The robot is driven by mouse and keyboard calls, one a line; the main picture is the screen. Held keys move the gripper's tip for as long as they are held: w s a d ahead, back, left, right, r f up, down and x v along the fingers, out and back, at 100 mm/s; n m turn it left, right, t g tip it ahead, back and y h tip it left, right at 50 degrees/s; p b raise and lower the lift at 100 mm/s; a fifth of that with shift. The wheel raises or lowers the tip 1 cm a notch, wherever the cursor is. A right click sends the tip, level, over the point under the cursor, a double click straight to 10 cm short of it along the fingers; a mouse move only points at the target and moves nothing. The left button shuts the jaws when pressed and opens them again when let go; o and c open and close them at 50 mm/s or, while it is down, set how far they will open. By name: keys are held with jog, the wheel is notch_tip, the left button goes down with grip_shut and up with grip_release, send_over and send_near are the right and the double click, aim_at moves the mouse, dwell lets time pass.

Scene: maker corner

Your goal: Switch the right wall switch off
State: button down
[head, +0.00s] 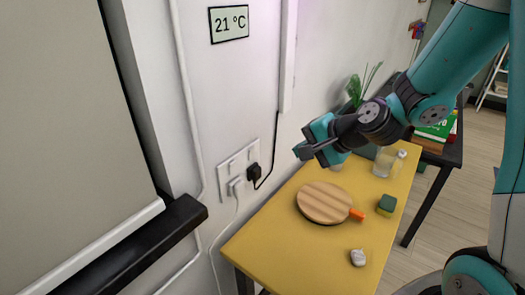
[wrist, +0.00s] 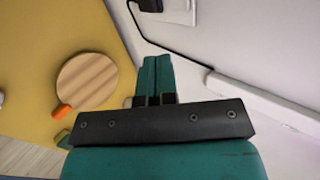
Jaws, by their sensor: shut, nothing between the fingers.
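A white wall plate (head: 222,178) is mounted on the wall left of the yellow table. Its upper part has two small white switches; the right wall switch (head: 251,154) sits above a black plug (head: 254,172). Whether it is on or off is too small to tell. My gripper (head: 301,150) is shut and empty, to the right of the plate and apart from it, above the table. In the wrist view its closed fingertips (wrist: 157,62) point toward the wall, and part of the plate (wrist: 180,12) shows at the top edge beside the black plug (wrist: 150,5). The switches are out of that view.
A white plug (head: 236,187) with a cord is in the plate's left socket. The yellow table (head: 285,240) holds a round wooden board (head: 324,202), a sponge (head: 386,205), a glass (head: 384,162) and a small white object (head: 358,257). A black cable (head: 277,140) runs up the wall.

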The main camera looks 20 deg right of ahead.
jog(key=shift+a, duration=0.1)
jog(key=p, duration=0.4)
send_near(252, 155)
jog(key=x, duration=0.5)
jog(key=shift+a+f, duration=0.1)
jog(key=shift+f, duration=0.35)
jog(key=shift+w+a+f, duration=0.1)
jog(key=shift+w+a, duration=0.1)
jog(key=shift+w, duration=0.25)
